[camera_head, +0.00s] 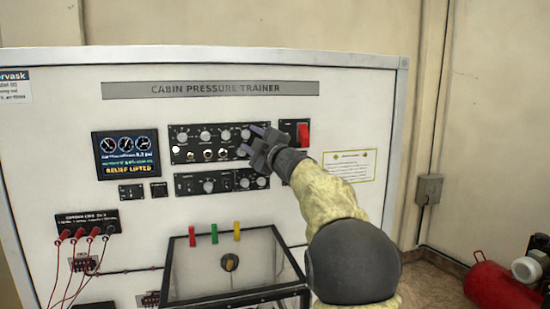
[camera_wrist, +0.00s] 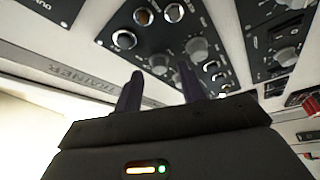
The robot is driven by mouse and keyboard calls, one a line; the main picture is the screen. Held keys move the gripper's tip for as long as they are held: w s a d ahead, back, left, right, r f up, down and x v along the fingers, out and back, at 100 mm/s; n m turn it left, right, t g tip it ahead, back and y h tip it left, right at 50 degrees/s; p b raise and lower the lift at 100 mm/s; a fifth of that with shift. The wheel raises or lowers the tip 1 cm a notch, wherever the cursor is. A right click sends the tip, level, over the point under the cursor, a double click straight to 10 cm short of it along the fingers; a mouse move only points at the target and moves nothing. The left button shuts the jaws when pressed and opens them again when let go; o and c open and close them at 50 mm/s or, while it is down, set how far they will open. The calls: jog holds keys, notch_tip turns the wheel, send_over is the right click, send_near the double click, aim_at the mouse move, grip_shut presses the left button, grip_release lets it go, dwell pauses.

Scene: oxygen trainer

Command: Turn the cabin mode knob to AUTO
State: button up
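My gripper (camera_head: 250,139) is at the right end of the upper black control panel (camera_head: 176,150), covering part of it. In the wrist view its two fingers (camera_wrist: 160,88) are apart, with nothing seen held between them. A grey knob (camera_wrist: 158,63) shows just beyond the gap between the fingertips, and another grey knob (camera_wrist: 197,47) is to its right. I cannot tell whether the fingers touch a knob. The labels are too small to read, so which knob is the cabin mode knob, and its setting, cannot be told.
A red switch (camera_head: 303,133) is right of the upper panel. A lower black panel (camera_head: 196,184) with knobs is below. The display (camera_head: 126,154) at left reads "RELIEF LIFTED". A clear-sided box (camera_head: 200,262) stands below, with coloured tabs above. Red leads (camera_head: 66,262) hang at lower left.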

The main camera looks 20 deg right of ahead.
jog(key=b+v, duration=0.6)
jog(key=v, duration=1)
jog(key=shift+s, duration=0.15)
jog(key=shift+f, duration=0.15)
